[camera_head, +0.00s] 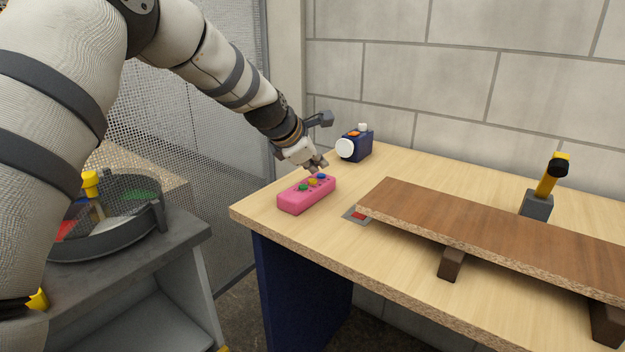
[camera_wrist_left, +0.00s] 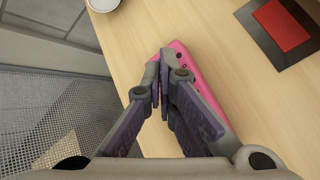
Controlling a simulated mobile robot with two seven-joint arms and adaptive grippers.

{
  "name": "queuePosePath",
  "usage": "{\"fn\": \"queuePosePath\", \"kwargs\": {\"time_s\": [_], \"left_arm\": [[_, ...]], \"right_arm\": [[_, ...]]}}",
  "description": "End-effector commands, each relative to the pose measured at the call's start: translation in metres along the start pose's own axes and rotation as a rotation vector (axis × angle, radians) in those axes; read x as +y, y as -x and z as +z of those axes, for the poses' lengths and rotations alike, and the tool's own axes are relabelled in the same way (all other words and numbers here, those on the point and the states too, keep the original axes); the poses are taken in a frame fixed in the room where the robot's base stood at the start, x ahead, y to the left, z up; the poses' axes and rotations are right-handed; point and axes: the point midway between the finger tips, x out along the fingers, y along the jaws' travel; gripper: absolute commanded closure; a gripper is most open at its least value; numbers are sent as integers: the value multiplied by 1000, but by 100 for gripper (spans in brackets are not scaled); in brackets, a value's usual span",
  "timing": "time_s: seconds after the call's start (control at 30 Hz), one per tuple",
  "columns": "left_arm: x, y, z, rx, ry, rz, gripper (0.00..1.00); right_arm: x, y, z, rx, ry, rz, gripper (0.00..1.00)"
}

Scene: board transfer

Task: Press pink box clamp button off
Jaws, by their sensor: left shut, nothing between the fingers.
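The pink box (camera_head: 306,197) lies on the wooden table near its left corner, with several coloured buttons on top, among them green, yellow and blue ones. My left gripper (camera_head: 319,167) is shut and empty, with its fingertips just above the far end of the box, close to the blue button (camera_head: 321,176). I cannot tell whether the fingertips touch it. In the left wrist view the shut fingers (camera_wrist_left: 161,62) cover much of the pink box (camera_wrist_left: 207,84), and most of the buttons are hidden. My right gripper is not in view.
A brown board (camera_head: 480,228) rests on dark blocks to the right. A grey plate with a red patch (camera_head: 358,215) lies between box and board. A blue device with a white knob (camera_head: 356,146) stands behind. A yellow-handled clamp (camera_head: 545,187) stands beyond the board.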

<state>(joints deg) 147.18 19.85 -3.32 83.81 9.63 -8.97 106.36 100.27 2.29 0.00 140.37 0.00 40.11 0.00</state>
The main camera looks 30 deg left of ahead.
Motion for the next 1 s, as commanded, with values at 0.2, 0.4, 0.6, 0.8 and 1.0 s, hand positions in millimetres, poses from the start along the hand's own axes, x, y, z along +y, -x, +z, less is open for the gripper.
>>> {"fn": "queuePosePath", "kwargs": {"time_s": [0.2,0.4,0.6,0.8,1.0], "left_arm": [[16,21,15,-5,-2,7,100],[27,36,26,-1,-2,4,100],[30,42,31,-1,0,1,100],[30,42,31,-1,0,1,100],[30,42,30,-1,0,1,100]], "right_arm": [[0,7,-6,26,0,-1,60],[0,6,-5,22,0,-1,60],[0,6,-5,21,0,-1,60],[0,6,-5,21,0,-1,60],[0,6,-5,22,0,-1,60]]}}
